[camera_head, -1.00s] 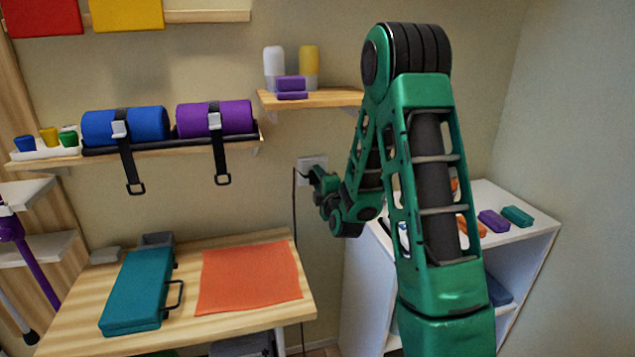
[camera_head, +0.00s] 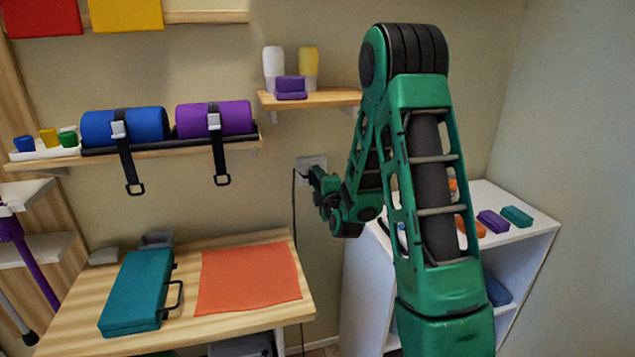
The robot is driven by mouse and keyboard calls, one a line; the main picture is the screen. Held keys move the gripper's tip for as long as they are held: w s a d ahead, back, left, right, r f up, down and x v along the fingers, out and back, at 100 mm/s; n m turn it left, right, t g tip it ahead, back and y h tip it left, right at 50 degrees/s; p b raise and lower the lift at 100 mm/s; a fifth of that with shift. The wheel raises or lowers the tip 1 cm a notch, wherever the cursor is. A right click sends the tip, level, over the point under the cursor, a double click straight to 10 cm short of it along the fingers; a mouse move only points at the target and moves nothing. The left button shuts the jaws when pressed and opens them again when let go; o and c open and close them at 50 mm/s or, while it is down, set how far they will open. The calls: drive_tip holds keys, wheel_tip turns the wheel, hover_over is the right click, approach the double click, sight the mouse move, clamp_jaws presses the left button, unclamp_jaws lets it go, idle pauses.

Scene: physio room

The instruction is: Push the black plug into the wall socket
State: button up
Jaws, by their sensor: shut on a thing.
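The pale wall socket (camera_head: 313,162) is on the wall above the right end of the wooden table, partly covered by my gripper. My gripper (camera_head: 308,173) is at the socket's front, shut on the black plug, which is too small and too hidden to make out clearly. A thin black cord (camera_head: 295,225) hangs from there down the wall, past the table's right edge. I cannot tell from this view whether the plug's pins are in the socket or just in front of it.
The wooden table (camera_head: 215,325) below holds a teal case (camera_head: 138,290) and an orange mat (camera_head: 248,277). A wooden shelf (camera_head: 310,99) with bottles and purple blocks is above the socket. A white cabinet (camera_head: 525,237) with small coloured blocks stands at the right, behind my arm.

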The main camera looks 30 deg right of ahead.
drive_tip(key=shift+w+d, duration=0.1)
drive_tip(key=shift+w, duration=0.2)
idle(0.6)
drive_tip(key=o, duration=1.1)
drive_tip(key=shift+c, duration=0.2)
